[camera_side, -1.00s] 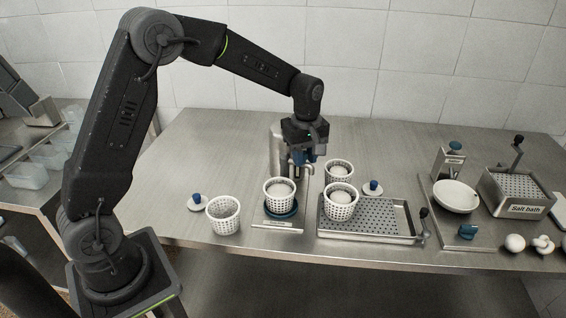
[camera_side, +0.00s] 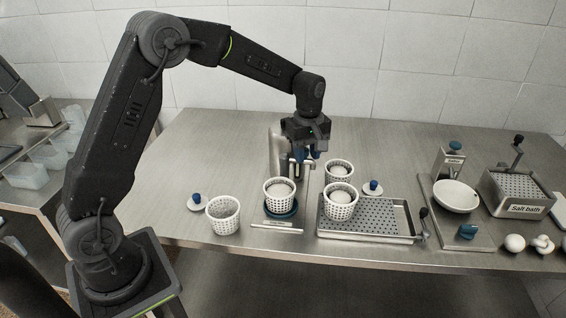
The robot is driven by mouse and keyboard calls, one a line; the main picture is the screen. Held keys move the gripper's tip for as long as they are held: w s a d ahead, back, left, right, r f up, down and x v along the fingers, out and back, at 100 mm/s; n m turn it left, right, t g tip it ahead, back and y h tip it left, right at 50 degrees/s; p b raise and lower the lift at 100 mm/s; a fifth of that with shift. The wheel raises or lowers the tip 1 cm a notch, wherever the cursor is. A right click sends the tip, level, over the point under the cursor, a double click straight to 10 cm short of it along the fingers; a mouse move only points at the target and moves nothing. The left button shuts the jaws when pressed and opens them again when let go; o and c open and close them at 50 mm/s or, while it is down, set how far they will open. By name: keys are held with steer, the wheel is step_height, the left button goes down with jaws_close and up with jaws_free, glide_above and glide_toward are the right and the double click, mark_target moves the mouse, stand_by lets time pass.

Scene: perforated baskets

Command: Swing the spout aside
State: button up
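A silver upright dispenser (camera_side: 275,152) stands behind the scale. The spout is mostly hidden by my gripper; a small metal part shows just below the fingers. My gripper (camera_side: 306,158) points down at the right side of the dispenser, with its blue fingertips spread apart and nothing visible between them. I cannot tell whether a finger touches the spout. A white perforated basket (camera_side: 279,197) with white contents stands on the blue round plate of the scale (camera_side: 278,224), in front of the dispenser.
An empty-looking basket (camera_side: 223,215) stands to the left. Two filled baskets, one at the back (camera_side: 339,172) and one in front (camera_side: 340,202), stand at the drain tray (camera_side: 385,228). Blue-knobbed lids (camera_side: 197,200) flank them. The salt bath (camera_side: 522,190) is at the right.

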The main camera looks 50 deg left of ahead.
mark_target(306, 150)
steer(key=shift+o, duration=0.9)
steer(key=shift+s+a+f, duration=0.2)
steer(key=shift+a+f, duration=0.05)
steer(key=shift+f, duration=0.1)
steer(key=shift+w+d+r, duration=0.1)
steer(key=shift+d+r, duration=0.05)
steer(key=shift+r, duration=3.6)
steer(key=shift+s+d+r, duration=0.1)
steer(key=shift+s+r, duration=0.1)
steer(key=shift+r, duration=0.1)
steer(key=s+d+r+m+t, duration=0.2)
steer(key=s+r+m, duration=0.25)
steer(key=s, duration=0.45)
steer(key=s+d+r+m+t, duration=0.2)
steer(key=s+r+m, duration=0.25)
steer(key=s, duration=0.45)
steer(key=s+f+m, duration=0.1)
steer(key=s+m, duration=0.2)
steer(key=s, duration=0.1)
steer(key=s+d+f+m+t, duration=0.1)
steer(key=s+f+m, duration=0.1)
steer(key=s, duration=0.3)
steer(key=shift+s+d+f+m, duration=0.15)
steer(key=shift+d+f+m, duration=0.15)
steer(key=shift+m, duration=0.2)
